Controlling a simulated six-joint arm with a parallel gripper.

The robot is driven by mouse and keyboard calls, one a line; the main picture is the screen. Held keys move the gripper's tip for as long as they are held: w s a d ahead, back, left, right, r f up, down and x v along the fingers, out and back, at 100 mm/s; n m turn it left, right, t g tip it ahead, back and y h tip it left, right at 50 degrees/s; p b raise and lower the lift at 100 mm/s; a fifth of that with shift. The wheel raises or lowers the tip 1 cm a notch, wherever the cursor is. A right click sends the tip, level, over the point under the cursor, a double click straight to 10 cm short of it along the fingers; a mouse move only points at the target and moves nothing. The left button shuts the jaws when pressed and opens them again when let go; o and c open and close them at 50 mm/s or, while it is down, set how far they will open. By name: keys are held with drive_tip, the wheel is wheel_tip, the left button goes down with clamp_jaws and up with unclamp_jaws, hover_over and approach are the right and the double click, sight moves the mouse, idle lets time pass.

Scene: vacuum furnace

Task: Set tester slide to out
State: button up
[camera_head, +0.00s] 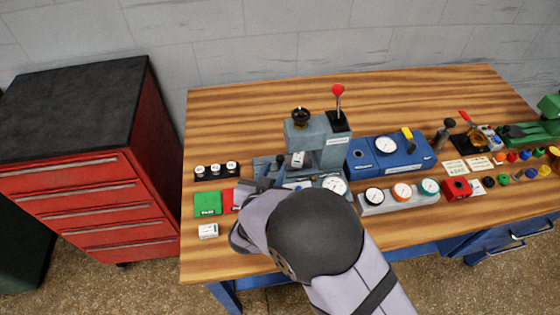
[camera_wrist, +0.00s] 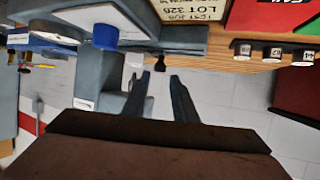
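The tester (camera_head: 310,150) is a grey-blue bench machine near the middle of the wooden table, with a black top knob and a red-balled lever. Its low base extends to the left and front, with a small dark knob (camera_head: 281,158) standing there. I cannot tell for sure which part is the slide, or its position. In the wrist view, my gripper (camera_wrist: 166,80) has two grey fingers apart with nothing between their tips. A small black knob (camera_wrist: 160,62) shows just beyond the fingertips, apart from them.
A green block (camera_head: 207,204) and a red block lie left of the tester, with a small white card box (camera_head: 208,231) in front. Three gauges (camera_head: 401,191) and a blue instrument (camera_head: 390,158) stand to the right. The table's left back is clear.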

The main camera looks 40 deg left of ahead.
sight(279, 158)
drive_tip(key=shift+w, duration=0.25)
drive_tip(key=shift+p+x, duration=1)
drive_tip(key=shift+x, duration=2.45)
drive_tip(key=shift+s+a, duration=0.1)
clamp_jaws()
